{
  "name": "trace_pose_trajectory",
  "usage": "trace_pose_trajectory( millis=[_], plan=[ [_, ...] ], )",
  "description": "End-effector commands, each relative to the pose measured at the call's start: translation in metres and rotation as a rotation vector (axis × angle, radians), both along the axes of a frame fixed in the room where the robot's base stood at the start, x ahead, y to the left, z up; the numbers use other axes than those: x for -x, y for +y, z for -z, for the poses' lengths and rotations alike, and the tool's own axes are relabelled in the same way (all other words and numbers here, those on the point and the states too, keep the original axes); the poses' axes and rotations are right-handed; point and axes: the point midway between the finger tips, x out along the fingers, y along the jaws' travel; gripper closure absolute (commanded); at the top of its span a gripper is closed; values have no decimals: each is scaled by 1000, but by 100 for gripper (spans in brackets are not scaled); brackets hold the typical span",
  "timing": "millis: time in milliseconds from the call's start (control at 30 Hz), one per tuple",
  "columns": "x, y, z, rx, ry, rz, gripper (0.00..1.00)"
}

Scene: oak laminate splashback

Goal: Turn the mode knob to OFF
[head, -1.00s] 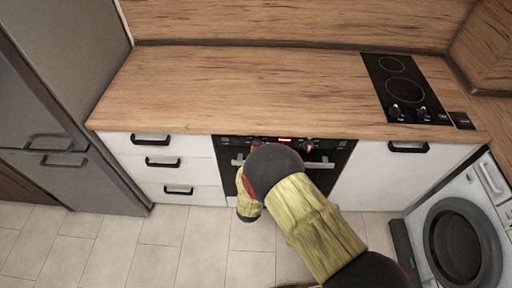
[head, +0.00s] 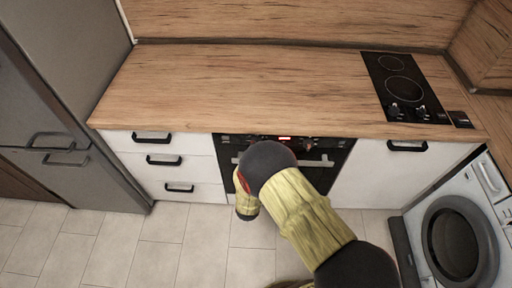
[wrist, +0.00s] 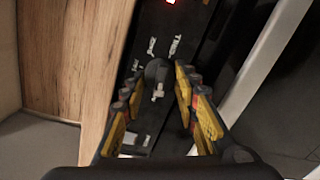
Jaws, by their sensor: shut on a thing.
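The oven's black control panel (head: 228,140) runs under the worktop edge, with a small lit display (head: 285,139). In the wrist view a dark round knob (wrist: 156,70) with a pale marker sits on the panel between the fingers of my gripper (wrist: 160,82). My gripper is shut on this knob. White printed marks (wrist: 175,45) lie beside it, too blurred to read, so I cannot tell its setting. In the head view my arm hides the gripper and the held knob.
The oven door handle (head: 318,163) runs just below the panel. The wooden worktop (head: 240,85) is bare left of the black hob (head: 402,85). White drawers (head: 165,175) stand left, a washing machine (head: 485,190) right.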

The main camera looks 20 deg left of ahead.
Motion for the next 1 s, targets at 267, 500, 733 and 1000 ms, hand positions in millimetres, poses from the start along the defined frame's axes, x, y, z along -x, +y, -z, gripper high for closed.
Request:
trace_pose_trajectory(
  millis=[267,500,733,1000],
  plan=[
    [0,1,0,0,1,-2,64],
    [0,0,0,0,0,-1,51],
    [0,0,0,-1,1,-1,51],
    [22,-3,0,1,1,-3,51]
  ],
)
